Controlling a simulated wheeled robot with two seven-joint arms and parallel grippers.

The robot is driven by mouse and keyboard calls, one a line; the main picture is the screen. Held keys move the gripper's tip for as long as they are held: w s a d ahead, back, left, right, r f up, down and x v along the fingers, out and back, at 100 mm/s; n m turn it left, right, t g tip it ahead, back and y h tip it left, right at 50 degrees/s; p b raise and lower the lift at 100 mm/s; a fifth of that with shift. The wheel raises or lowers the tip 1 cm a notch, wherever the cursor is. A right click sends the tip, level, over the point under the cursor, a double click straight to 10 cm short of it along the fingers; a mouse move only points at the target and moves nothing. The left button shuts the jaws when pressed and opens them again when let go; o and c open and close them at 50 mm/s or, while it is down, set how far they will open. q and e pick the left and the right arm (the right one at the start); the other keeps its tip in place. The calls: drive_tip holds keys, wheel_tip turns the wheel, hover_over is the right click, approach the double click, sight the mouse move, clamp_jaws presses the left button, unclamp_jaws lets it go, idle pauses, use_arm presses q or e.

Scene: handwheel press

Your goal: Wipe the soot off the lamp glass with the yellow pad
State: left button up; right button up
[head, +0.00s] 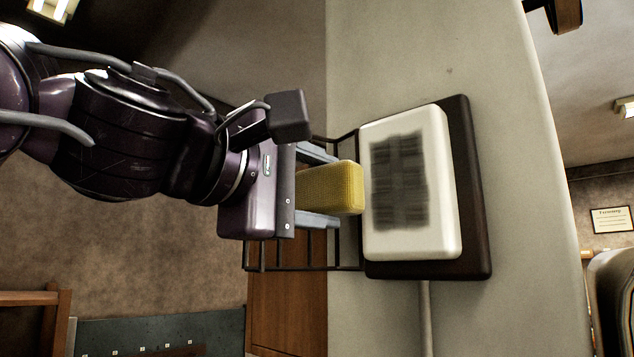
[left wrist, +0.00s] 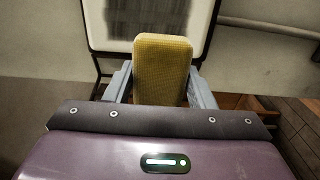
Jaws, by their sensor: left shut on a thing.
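The lamp glass (head: 442,190) is a cream, rounded rectangular panel on a dark backing, mounted on a pale wall or pillar. A dark grey soot patch (head: 400,180) covers its middle. My left gripper (head: 335,188) is shut on the yellow pad (head: 332,187) and holds it just left of the glass in the head view. I cannot tell whether the pad touches the glass. In the left wrist view the pad (left wrist: 162,68) stands between the two fingers and hides part of the glass; soot (left wrist: 150,18) shows behind it. My right gripper is not in view.
A dark wire rack (head: 300,268) lies behind and below my left gripper. A pipe or conduit (head: 425,315) runs down below the lamp. A wooden cabinet (head: 285,315) stands at lower middle. The pillar face (head: 520,200) right of the lamp is clear.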

sight(373, 204)
use_arm(q)
drive_tip(key=shift+p+x, duration=0.5)
drive_tip(key=shift+x, duration=2.1)
drive_tip(key=shift+x, duration=1.05)
drive_tip(key=shift+s+d+f, duration=0.1)
